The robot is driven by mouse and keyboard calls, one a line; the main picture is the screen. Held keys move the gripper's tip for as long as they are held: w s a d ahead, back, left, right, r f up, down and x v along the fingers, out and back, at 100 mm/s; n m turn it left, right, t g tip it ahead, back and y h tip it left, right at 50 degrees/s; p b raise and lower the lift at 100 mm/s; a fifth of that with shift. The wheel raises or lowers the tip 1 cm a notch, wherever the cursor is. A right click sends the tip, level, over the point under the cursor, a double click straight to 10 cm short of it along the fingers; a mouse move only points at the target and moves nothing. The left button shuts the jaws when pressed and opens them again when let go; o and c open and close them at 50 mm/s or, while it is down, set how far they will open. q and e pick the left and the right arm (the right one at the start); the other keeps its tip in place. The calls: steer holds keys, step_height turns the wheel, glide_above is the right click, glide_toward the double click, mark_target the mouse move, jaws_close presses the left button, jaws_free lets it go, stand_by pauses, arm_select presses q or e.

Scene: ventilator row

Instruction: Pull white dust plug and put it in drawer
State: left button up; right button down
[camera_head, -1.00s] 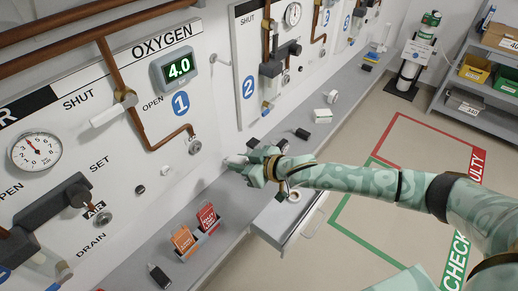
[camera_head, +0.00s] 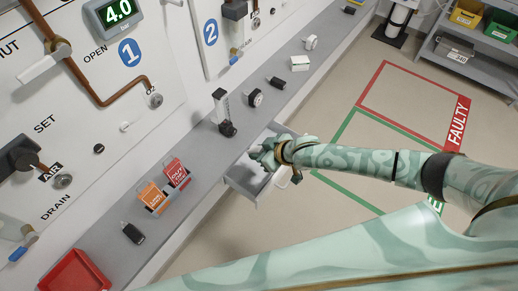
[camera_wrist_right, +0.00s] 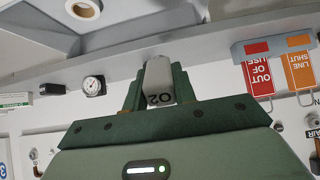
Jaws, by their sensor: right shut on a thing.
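The white dust plug (camera_wrist_right: 158,72) is between the fingers of my right gripper (camera_wrist_right: 160,92) in the right wrist view. Dark O2 lettering shows upside down between the fingers. In the head view my right gripper (camera_head: 262,155) is over the open grey drawer (camera_head: 243,188) under the shelf, and the plug is mostly hidden by the fingers. I cannot tell whether the plug touches the drawer. The O2 outlet (camera_head: 155,100) on the wall panel shows apart from the gripper. My left gripper is not in view.
Orange and red tag cards (camera_head: 163,184) stand in a holder on the shelf (camera_head: 105,222) left of the drawer. A flowmeter (camera_head: 225,115) and a round gauge (camera_head: 256,97) stand behind the gripper. A red tray (camera_head: 75,272) is at lower left. Floor right of the drawer is clear.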

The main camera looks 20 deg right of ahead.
step_height(320, 180, down, 12)
steer(key=b, duration=0.9)
steer(key=shift+a+f, duration=0.1)
steer(key=c, duration=1.1)
jaws_free()
steer(key=shift+o, duration=0.2)
steer(key=p+v, duration=0.6)
steer(key=v, duration=1)
